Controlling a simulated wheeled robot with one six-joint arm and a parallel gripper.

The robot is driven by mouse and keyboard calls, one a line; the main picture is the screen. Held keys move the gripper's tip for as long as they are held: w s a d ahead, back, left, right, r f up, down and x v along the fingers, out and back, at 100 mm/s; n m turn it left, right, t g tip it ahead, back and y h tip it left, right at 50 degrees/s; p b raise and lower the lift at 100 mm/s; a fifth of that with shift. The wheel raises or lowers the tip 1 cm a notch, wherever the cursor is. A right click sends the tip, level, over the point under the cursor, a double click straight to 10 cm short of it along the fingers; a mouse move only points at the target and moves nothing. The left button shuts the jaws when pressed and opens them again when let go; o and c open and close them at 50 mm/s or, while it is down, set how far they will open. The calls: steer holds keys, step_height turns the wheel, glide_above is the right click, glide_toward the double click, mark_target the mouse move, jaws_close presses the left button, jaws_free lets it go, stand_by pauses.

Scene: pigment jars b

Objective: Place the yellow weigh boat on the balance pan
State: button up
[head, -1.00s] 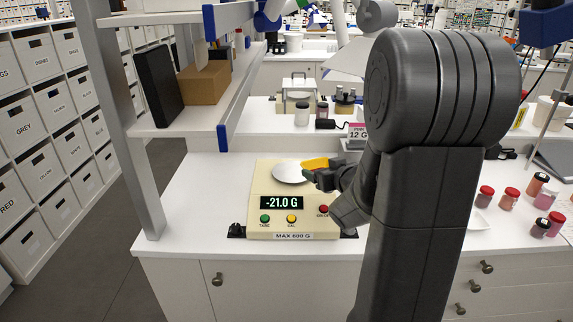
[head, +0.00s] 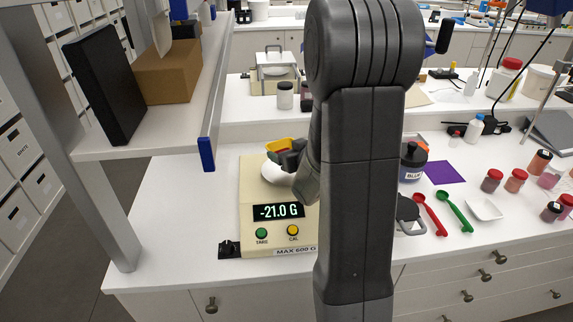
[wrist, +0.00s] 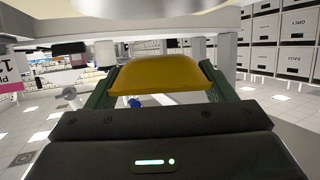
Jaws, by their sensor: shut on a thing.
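The yellow weigh boat (head: 285,145) is held in my gripper (head: 286,157), just above or beyond the far edge of the white balance pan (head: 275,174); I cannot tell the exact gap. In the wrist view, the boat (wrist: 160,74) sits level between the two green fingers of my gripper (wrist: 160,88). The beige balance (head: 250,208) stands on the white bench and reads -21.0 G. My arm hides the right part of the balance, and my gripper covers part of the pan.
A shelf (head: 150,140) with a cardboard box (head: 175,78) and a black binder (head: 104,88) stands close at left. At right are a blue-labelled jar (head: 412,162), red spoon (head: 428,212), green spoon (head: 453,211), white dish (head: 484,208) and several red-lidded jars.

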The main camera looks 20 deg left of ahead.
steer(key=shift+f, duration=2.3)
steer(key=shift+f, duration=0.25)
steer(key=o, duration=1)
steer(key=shift+r, duration=0.1)
steer(key=shift+r, duration=0.15)
steer(key=b+v, duration=0.1)
steer(key=v, duration=1.1)
